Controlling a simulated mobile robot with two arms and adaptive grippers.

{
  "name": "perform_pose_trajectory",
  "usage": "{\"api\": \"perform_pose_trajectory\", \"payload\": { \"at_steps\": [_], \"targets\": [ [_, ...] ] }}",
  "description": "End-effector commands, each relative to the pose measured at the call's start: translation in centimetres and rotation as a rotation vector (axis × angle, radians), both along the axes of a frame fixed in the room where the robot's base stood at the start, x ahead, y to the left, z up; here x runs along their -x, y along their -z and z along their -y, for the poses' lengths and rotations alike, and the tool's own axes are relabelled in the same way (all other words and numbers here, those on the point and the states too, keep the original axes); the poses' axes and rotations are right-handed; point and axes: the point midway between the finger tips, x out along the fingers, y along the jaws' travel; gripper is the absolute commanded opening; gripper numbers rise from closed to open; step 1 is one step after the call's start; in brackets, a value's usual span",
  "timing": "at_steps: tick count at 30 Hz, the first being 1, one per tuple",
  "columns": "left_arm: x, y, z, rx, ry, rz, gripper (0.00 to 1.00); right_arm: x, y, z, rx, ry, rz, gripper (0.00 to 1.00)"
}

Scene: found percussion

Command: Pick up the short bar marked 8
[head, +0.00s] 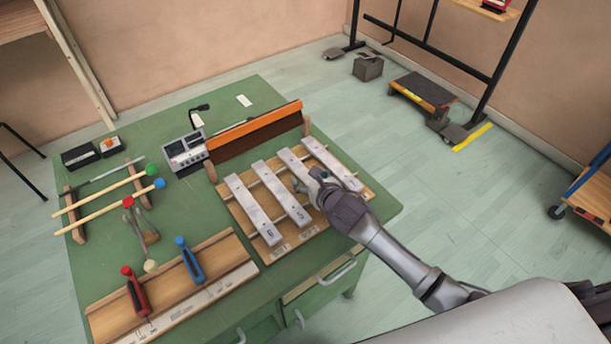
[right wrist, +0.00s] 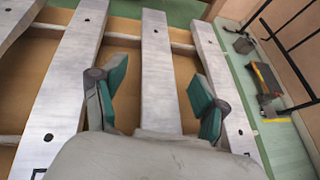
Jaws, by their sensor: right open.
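Several pale metal bars lie across a wooden frame at the right of the green table. The left bar (head: 252,208) has a mark like 6 and the one beside it (head: 281,192) a mark like 5. The third bar (head: 288,160) is partly hidden by my right gripper (head: 309,181). The far right bar (head: 331,163) is clearer. I cannot read an 8 on any of them. In the right wrist view my right gripper (right wrist: 157,88) is open, with green-padded fingers on either side of the third bar (right wrist: 156,55). Whether they touch it is unclear. My left gripper is out of view.
An orange-topped bar (head: 255,128) stands behind the bars, beside a grey device (head: 184,151). Mallets (head: 108,205) rest at the left. A wooden board with red and blue handled tools (head: 190,259) lies in front.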

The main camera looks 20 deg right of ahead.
Motion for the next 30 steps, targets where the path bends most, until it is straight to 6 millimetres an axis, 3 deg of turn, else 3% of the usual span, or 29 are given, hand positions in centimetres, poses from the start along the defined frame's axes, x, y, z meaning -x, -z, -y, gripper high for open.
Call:
{"api": "perform_pose_trajectory", "payload": {
  "at_steps": [5, 18, 30],
  "targets": [
    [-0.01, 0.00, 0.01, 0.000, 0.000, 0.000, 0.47, -0.02, 0.02, 0.02, 0.000, 0.000, 0.000, 0.73],
    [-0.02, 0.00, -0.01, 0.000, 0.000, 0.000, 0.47, 0.02, 0.03, 0.02, 0.000, 0.000, -0.001, 0.01],
    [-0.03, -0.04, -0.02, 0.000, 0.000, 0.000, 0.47, -0.05, -0.59, 0.02, 0.001, 0.000, 0.002, 0.00]
  ]
}}
